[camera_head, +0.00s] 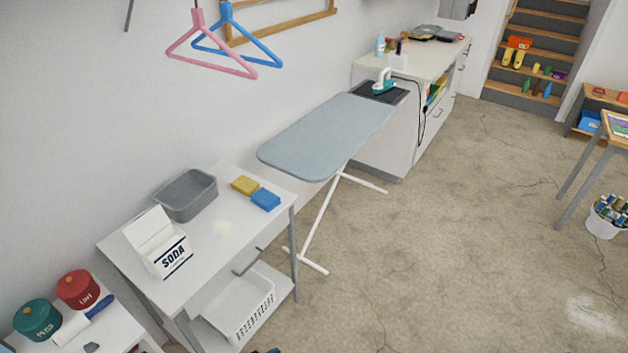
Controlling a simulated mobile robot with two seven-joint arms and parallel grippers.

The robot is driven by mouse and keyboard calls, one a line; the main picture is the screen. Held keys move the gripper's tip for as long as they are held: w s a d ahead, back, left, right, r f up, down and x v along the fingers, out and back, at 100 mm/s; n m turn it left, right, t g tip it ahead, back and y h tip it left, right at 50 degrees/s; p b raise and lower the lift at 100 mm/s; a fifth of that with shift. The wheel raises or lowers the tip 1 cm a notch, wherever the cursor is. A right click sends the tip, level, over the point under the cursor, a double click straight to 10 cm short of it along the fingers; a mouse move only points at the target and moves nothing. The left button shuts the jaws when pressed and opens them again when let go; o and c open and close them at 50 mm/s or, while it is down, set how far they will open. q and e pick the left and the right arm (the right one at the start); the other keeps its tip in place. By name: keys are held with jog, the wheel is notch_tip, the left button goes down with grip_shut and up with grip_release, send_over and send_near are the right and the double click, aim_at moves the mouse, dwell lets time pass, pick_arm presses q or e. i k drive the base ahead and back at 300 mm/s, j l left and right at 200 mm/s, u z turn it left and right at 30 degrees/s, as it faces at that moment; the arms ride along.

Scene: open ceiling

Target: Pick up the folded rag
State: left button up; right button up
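No thing in the head view is clearly a folded rag. A small yellow block-like item (245,185) and a small blue block-like item (265,199) lie side by side at the back right of a white table (222,228). Each could be a folded cloth or a sponge; I cannot tell which. Both lie flat, and nothing covers them.
On the same table are a grey basin (186,196) and a soda box (157,243); a white basket (240,307) sits on its lower shelf. An ironing board (327,137) stands behind. The concrete floor (440,250) to the right is mostly clear.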

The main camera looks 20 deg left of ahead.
aim_at(263, 198)
jog(key=i+l, duration=0.1)
jog(key=i, duration=0.4)
jog(key=i+l, duration=0.1)
jog(key=i, duration=0.4)
jog(key=i+l+u, duration=0.1)
jog(key=i, duration=0.4)
jog(key=i+u, duration=0.2)
jog(key=u, duration=0.2)
jog(key=i+u, duration=0.15)
jog(key=u, duration=0.2)
jog(key=i+l+u, duration=0.15)
jog(key=u, duration=0.25)
jog(key=i+l+u, duration=0.2)
jog(key=u, duration=0.15)
jog(key=i+l+u, duration=0.1)
jog(key=u, duration=0.35)
jog(key=i+l+u, duration=0.2)
jog(key=u, duration=0.25)
jog(key=i+l+u, duration=0.2)
jog(key=u, duration=0.25)
jog(key=i+l+u, duration=0.15)
jog(key=l+u, duration=0.2)
